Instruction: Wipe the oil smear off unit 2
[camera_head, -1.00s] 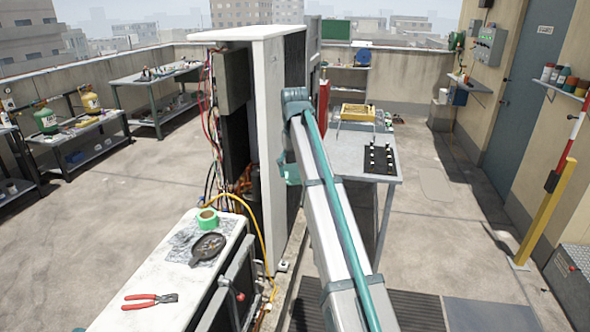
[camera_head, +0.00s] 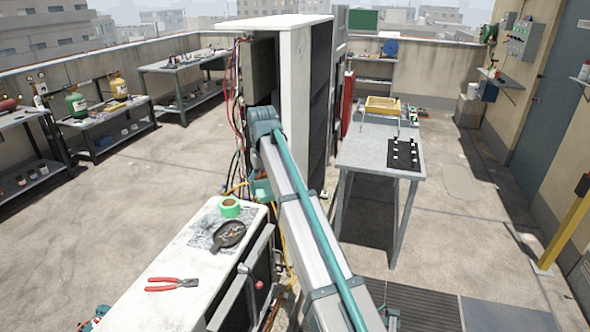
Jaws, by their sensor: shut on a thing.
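A low white cabinet unit (camera_head: 128,311) stands in the foreground, and a tall white unit (camera_head: 295,75) with an open, wired side stands behind it. No unit number is readable. A dark grey smudged patch (camera_head: 203,243) lies on the low unit's top, partly under a green tape roll (camera_head: 229,207) and a dark round dish (camera_head: 229,235). I cannot tell if this patch is the oil smear. My arm rises from the lower right to an elbow in front of the tall unit. My gripper is not visible; the arm beyond the elbow is mostly hidden.
Red-handled pliers (camera_head: 172,284) lie on the low unit's top. Loose wires hang at the tall unit's open side. A grey table (camera_head: 358,158) with a yellow tray (camera_head: 383,105) stands to the right. Workbenches line the left wall. The floor at left is clear.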

